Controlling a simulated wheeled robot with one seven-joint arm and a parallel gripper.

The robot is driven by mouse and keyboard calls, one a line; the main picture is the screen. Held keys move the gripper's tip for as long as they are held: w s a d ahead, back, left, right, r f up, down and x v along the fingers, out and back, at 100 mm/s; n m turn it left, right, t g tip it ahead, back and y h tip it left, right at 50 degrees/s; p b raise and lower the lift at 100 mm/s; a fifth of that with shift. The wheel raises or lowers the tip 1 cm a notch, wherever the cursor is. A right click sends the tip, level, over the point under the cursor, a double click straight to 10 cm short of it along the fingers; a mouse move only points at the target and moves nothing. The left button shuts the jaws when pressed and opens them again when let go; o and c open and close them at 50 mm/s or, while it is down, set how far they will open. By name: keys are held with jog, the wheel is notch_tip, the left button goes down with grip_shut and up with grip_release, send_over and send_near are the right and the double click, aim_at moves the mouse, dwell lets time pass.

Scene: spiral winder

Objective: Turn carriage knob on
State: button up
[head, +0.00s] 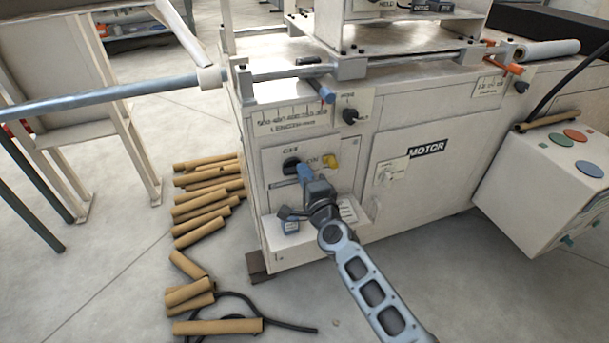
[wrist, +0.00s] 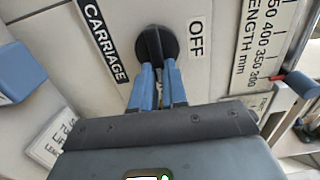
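The carriage knob (wrist: 156,45) is a round black dial with a raised grip bar, on the pale panel between the "CARRIAGE" and "OFF" labels. It also shows in the head view (head: 290,163), left of an "ON" label. In the wrist view the bar runs roughly along the line of my fingers. My gripper (wrist: 159,65) has its two blue fingers at the near end of the bar with a narrow gap between them. I cannot tell whether they touch the knob. In the head view my gripper (head: 300,170) is just in front of the dial, partly covering it.
A yellow knob (head: 330,162) sits close right of the carriage knob. Above are a length scale (head: 292,118) and another black knob (head: 350,116). A small ledge (head: 285,232) juts out below. Cardboard tubes (head: 203,210) lie on the floor at left.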

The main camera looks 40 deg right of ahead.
jog(key=o, duration=0.5)
jog(key=shift+c, duration=0.2)
jog(key=p+v, duration=0.1)
jog(key=v, duration=0.7)
